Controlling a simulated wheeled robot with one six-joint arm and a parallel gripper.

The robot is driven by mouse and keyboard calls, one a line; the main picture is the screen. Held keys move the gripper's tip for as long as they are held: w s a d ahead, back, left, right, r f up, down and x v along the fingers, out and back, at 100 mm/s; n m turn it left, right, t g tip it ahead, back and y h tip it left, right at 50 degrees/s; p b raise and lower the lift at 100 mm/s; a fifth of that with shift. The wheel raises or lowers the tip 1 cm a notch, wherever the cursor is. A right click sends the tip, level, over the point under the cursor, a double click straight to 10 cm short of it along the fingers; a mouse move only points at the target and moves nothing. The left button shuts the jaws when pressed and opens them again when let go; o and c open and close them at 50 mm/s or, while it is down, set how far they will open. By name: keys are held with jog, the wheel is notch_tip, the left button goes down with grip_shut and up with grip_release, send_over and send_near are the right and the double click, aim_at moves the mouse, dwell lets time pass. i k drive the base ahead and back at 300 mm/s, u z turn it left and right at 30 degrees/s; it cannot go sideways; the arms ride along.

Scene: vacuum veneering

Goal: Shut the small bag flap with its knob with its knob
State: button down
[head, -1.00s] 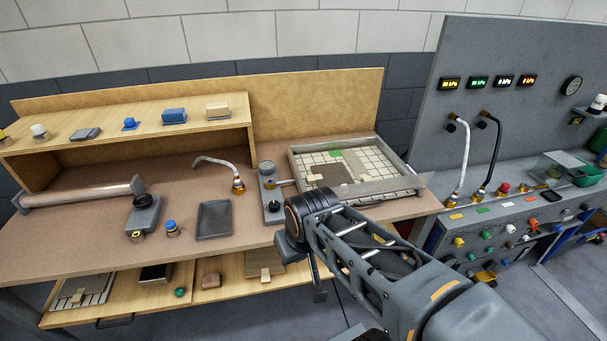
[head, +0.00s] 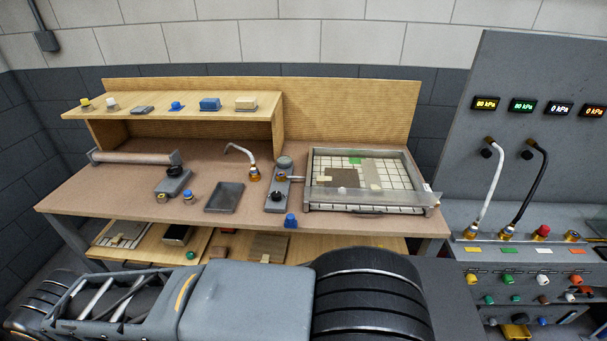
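A shallow grey-framed tray (head: 408,167) with a white gridded bed stands at the right end of the bench. A clear pane (head: 418,198), which looks like the bag flap, stands along its front side and sticks out a little past the right corner. I cannot tell how far the flap is open. No knob on it can be made out. A blue knob (head: 291,220) sits at the bench's front edge, left of the tray. My arm lies across the bottom of the head view, and my gripper is out of the picture.
The bench top (head: 130,190) holds a roller (head: 135,157), a dark tray (head: 224,197) and a grey valve block (head: 277,195). A shelf (head: 190,108) carries small blocks. A grey console (head: 520,260) with gauges, hoses and buttons stands close on the right.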

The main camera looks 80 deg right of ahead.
aim_at(343, 192)
jog(key=u, duration=0.4)
jog(key=k, duration=2.7)
jog(key=z, duration=1.35)
jog(key=k, duration=0.4)
jog(key=u, duration=1.25)
jog(key=i, duration=1.45)
jog(key=z, duration=1.15)
jog(key=i, duration=0.8)
jog(key=z, duration=0.9)
